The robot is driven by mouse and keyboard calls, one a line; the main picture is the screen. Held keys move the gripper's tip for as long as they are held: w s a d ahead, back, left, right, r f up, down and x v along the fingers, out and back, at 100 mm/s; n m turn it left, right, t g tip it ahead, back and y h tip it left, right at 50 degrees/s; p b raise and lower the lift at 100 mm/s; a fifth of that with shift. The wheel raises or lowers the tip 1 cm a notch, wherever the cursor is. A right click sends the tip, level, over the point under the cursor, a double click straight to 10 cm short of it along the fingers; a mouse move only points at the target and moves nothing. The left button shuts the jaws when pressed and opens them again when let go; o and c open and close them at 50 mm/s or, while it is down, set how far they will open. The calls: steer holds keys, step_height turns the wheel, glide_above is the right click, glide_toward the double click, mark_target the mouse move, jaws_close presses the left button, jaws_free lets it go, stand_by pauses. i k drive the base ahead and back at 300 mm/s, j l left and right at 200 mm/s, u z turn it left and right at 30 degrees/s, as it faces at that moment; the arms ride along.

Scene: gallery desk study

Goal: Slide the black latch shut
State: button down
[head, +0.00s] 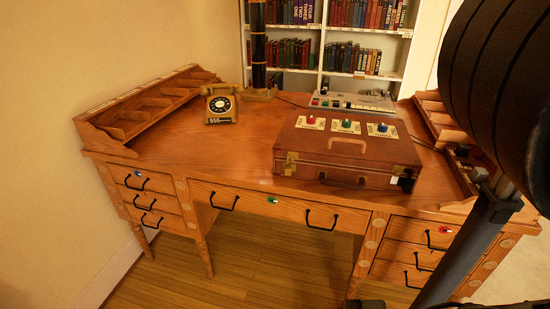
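A small black-and-white fitting (405,182) sits at the right end of the brown briefcase's (330,172) front, just below a brass corner clasp (399,170). It looks like the black latch, but it is too small to tell its position or whether it is open. The briefcase lies closed on the wooden desk, with a handle on its lid. Similar small latches coloured blue (141,173), green (272,200) and red (446,230) are on the desk's drawer fronts. My gripper cannot be made out; dark parts of my arm fill the right side.
The desk top (240,150) is clear left of the briefcase. A rotary telephone (220,104) stands at the back left, and a control panel (350,102) lies behind the briefcase. Wooden organisers (150,105) line both sides. Bookshelves (330,38) stand behind.

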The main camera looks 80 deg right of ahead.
mark_target(407, 184)
steer(key=z, duration=1.6)
steer(key=k+z, duration=0.3)
steer(key=k+l+z, duration=0.15)
steer(key=z, duration=0.15)
steer(key=k+j+z, duration=0.35)
steer(key=k+j, duration=0.15)
steer(key=k, duration=0.25)
